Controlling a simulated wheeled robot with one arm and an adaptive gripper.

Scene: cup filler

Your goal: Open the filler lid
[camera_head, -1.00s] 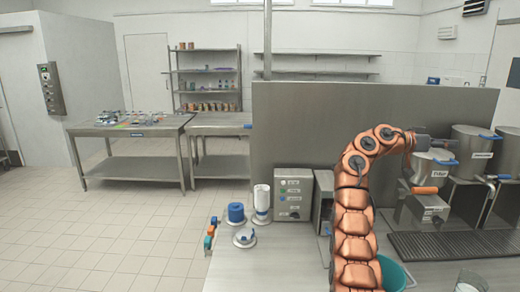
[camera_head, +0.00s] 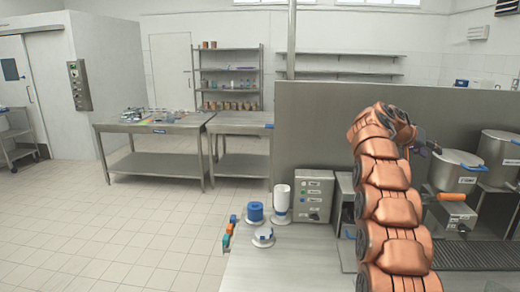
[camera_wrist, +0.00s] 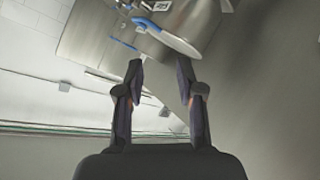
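The filler (camera_head: 456,178) is a steel pot with a label on its front, at the right in the head view. Its flat lid (camera_head: 457,157) has a blue edge or handle and looks closed. An orange handle (camera_head: 450,197) sticks out below it. In the head view my gripper (camera_head: 428,146) is small and partly hidden by my arm, near the pot's left rim.
A second steel pot (camera_head: 500,152) stands right of the filler. A tall steel panel (camera_head: 320,125) is behind. A control box (camera_head: 314,195), a white bottle (camera_head: 282,203) and a blue container (camera_head: 254,211) stand on the left of the counter. Bare counter (camera_head: 290,260) lies in front.

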